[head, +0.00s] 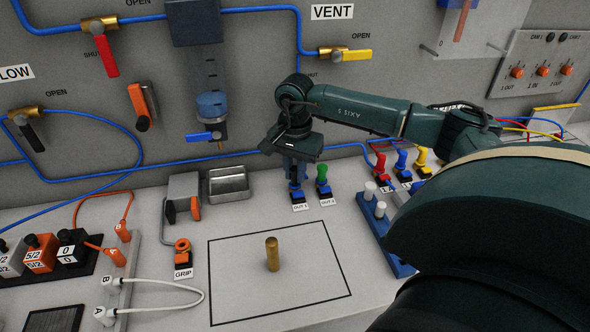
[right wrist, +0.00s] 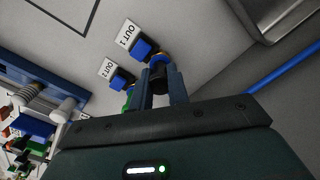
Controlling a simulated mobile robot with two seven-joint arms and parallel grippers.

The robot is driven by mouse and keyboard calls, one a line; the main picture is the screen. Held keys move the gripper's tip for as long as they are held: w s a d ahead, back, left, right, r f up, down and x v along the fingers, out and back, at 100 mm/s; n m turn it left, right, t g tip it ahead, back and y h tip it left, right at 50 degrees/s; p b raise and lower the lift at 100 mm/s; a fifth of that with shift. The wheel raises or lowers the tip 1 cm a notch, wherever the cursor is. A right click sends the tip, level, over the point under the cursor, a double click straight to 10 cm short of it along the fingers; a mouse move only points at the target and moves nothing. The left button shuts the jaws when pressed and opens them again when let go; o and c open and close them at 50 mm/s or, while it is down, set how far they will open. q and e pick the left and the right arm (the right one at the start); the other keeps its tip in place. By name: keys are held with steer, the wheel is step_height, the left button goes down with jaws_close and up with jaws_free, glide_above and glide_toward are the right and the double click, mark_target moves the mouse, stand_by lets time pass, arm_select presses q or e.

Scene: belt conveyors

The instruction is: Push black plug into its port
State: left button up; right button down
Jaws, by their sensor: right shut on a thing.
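My right gripper (head: 294,172) points down over the blue port marked OUT 1 (head: 297,195). In the right wrist view its two fingers (right wrist: 160,82) are shut on the black plug (right wrist: 158,78), which shows as a dark piece between them. The plug's tip is at the blue OUT 1 port (right wrist: 143,48), with a brass-coloured ring showing there. How deep it sits I cannot tell. In the head view the fingers mostly hide the plug. My left gripper is not in view.
A green plug (head: 322,175) stands in the neighbouring OUT 2 port, close to the right of my fingers. A metal tray (head: 229,197) lies to the left. Red, blue and yellow plugs (head: 401,162) stand farther right.

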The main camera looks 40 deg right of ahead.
steer(key=shift+f+b, duration=0.35)
steer(key=shift+f, duration=0.05)
stand_by(0.8)
steer(key=c, duration=1.3)
jaws_free()
steer(key=shift+o, duration=0.6)
steer(key=o, duration=0.3)
steer(key=shift+r, duration=0.1)
